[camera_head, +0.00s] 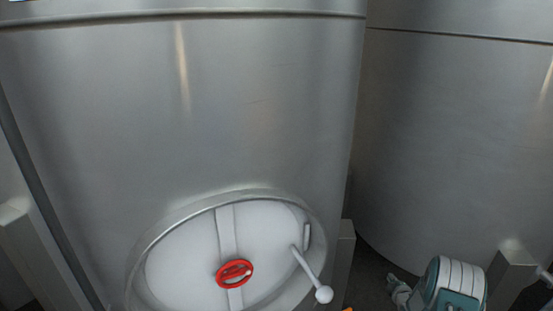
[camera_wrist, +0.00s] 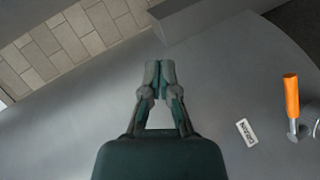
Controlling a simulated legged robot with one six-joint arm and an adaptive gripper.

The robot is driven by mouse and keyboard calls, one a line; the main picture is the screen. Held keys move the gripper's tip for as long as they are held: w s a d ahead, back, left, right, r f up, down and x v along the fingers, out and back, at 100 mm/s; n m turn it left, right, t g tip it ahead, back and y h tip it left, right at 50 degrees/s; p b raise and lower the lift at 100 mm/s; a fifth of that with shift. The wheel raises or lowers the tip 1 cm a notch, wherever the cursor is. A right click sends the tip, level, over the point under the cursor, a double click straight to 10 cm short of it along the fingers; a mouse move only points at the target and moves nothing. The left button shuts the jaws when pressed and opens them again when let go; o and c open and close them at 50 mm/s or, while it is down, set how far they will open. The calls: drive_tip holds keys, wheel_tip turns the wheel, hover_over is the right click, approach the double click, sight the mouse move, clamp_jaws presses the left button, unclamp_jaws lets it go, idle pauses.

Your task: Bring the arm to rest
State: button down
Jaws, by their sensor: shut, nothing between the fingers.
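My gripper (camera_wrist: 160,70) is shut and empty in the wrist view, its two grey-green fingertips together in front of a smooth grey surface. In the head view my gripper (camera_head: 398,288) shows small at the lower right, beside the teal and white end of my arm. It is apart from the round tank door and to the right of it.
A steel tank (camera_head: 270,110) fills the head view's left, with a white door (camera_head: 180,265), red handwheel (camera_head: 220,274) and ball-ended lever (camera_head: 312,276). Another tank (camera_head: 450,130) stands right. The wrist view shows an orange handle (camera_wrist: 291,95), a label (camera_wrist: 247,132) and paving (camera_wrist: 75,45).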

drive_tip(key=w+a+r+m+g+h, duration=0.1)
drive_tip(key=a+r+m+g, duration=0.2)
drive_tip(key=r, duration=1.4)
drive_tip(key=s+a+r+m, duration=0.1)
drive_tip(key=s+a+r, duration=0.2)
drive_tip(key=r, duration=0.2)
drive_tip(key=s+a+r+m+g, duration=0.1)
drive_tip(key=s+a+r+m, duration=0.15)
drive_tip(key=r, duration=0.25)
drive_tip(key=s+a+r+m, duration=0.1)
drive_tip(key=s+a+r, duration=0.2)
drive_tip(key=r, duration=0.3)
drive_tip(key=s+a+r+m+g, duration=0.15)
drive_tip(key=s+a+r, duration=0.25)
drive_tip(key=s, duration=0.4)
drive_tip(key=s+a+r+m+g, duration=0.1)
drive_tip(key=s+a+r+m, duration=0.15)
drive_tip(key=s+a, duration=0.4)
drive_tip(key=s+a+m+g+y, duration=0.1)
drive_tip(key=s+a, duration=0.3)
drive_tip(key=s, duration=1.4)
drive_tip(key=shift+s+r+m+g+y, duration=0.25)
drive_tip(key=shift+s+m+g+y, duration=0.2)
drive_tip(key=shift+m, duration=0.4)
